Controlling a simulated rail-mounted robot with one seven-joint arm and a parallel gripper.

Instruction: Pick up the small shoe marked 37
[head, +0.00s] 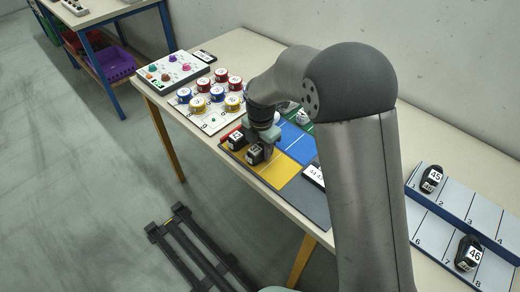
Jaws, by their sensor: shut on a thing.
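My gripper (265,147) points down over the coloured board (296,183), at its yellow part. It is shut on a small dark shoe (254,155) with a white label; the number is too small to read surely. I cannot tell whether this shoe touches the board or hangs just above it. A second dark shoe (236,139) with a white label stands just left of it, near the board's red part. A light shoe-like thing (302,117) shows behind my gripper near the blue and green parts. My arm hides part of the board.
A white board with several coloured round tins (203,103) and a panel with coloured knobs (172,72) lie left on the table. At the right, a blue-edged numbered rack (448,214) holds dark shoes marked 45/46 (431,179) and 46 (468,253). A purple crate (112,63) sits under another table.

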